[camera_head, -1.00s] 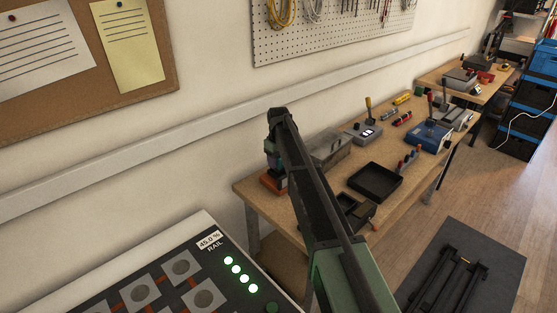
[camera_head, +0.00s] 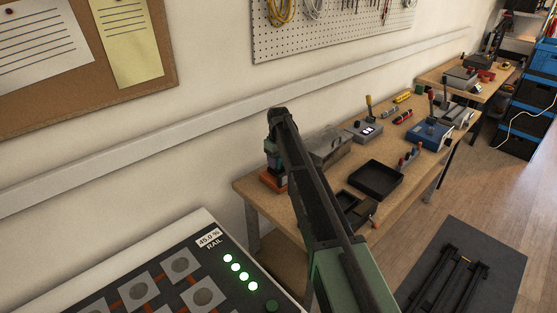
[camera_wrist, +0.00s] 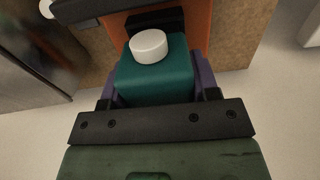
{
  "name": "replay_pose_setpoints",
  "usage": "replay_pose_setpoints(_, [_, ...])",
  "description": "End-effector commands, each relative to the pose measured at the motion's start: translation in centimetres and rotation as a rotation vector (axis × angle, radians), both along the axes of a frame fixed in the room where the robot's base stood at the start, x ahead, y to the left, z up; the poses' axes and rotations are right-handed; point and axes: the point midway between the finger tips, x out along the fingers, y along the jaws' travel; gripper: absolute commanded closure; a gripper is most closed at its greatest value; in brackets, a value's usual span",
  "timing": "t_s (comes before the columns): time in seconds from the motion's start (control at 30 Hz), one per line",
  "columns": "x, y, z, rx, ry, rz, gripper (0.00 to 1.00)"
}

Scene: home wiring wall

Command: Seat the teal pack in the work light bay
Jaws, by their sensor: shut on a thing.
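The teal pack (camera_wrist: 152,82) shows in the middle of the wrist view, with a round white knob (camera_wrist: 148,46) on it. My gripper (camera_wrist: 157,88) is shut on the pack, with purple finger parts on both sides of it. The orange work light (camera_wrist: 222,38) is just beyond the pack, with a dark opening (camera_wrist: 157,20) at the pack's far edge. I cannot tell how deep the pack sits in the bay. In the head view, the orange work light (camera_head: 272,181) stands at the bench's near left corner, and my arm partly hides it.
The wooden bench (camera_head: 300,228) also bears a grey box (camera_head: 332,147), a black tray (camera_head: 376,180) and several tools. The wall is close behind the bench. A control panel (camera_head: 170,280) is at lower left. A dark mat (camera_head: 500,262) lies on the floor at right.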

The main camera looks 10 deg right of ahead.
Motion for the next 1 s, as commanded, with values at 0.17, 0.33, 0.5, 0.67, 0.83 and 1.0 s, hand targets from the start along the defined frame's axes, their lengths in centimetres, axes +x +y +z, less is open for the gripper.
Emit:
replay_pose_setpoints(0.17, [0.0, 0.0, -0.6, 0.000, 0.000, 0.000, 0.79])
replay_pose_setpoints(0.33, [0.0, 0.0, -1.0, 0.000, 0.000, 0.000, 0.79])
replay_pose_setpoints(0.5, [0.0, 0.0, -1.4, 0.000, 0.000, 0.000, 0.79])
replay_pose_setpoints(0.67, [0.0, 0.0, -1.8, 0.000, 0.000, 0.000, 0.79])
replay_pose_setpoints(0.83, [0.0, 0.0, -1.7, 0.000, 0.000, 0.000, 0.22])
replay_pose_setpoints(1.0, [0.0, 0.0, -1.7, 0.000, 0.000, 0.000, 0.15])
